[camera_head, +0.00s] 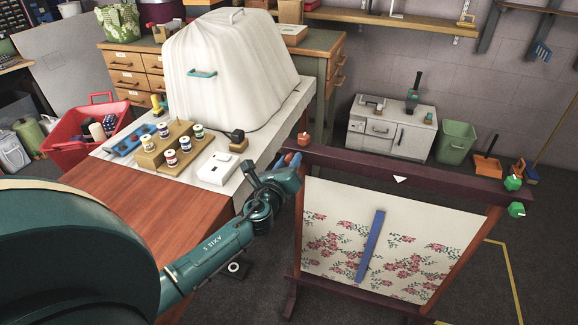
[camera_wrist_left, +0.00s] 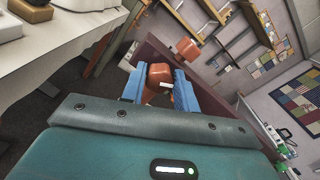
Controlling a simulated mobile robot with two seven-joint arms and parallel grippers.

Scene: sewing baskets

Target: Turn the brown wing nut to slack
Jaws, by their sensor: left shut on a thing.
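A quilting frame stands at the right of the head view, with a dark purple top bar (camera_head: 400,172). A brown wing nut (camera_wrist_left: 159,73) sits between the blue fingers of my left gripper (camera_head: 291,162) at the bar's left end. The gripper is shut on this wing nut, and the fingers hide part of it. A second orange-brown knob (camera_head: 304,139) stands on top of the bar, just beyond the fingers; it also shows in the left wrist view (camera_wrist_left: 188,48). My right gripper is not in view.
Flowered cloth (camera_head: 335,225) with a blue strip (camera_head: 370,246) hangs in the frame. Green knobs (camera_head: 513,183) sit at the bar's right end. A table (camera_head: 150,205) with thread spools and a white covered machine (camera_head: 225,70) stands left of the frame. Floor lies between them.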

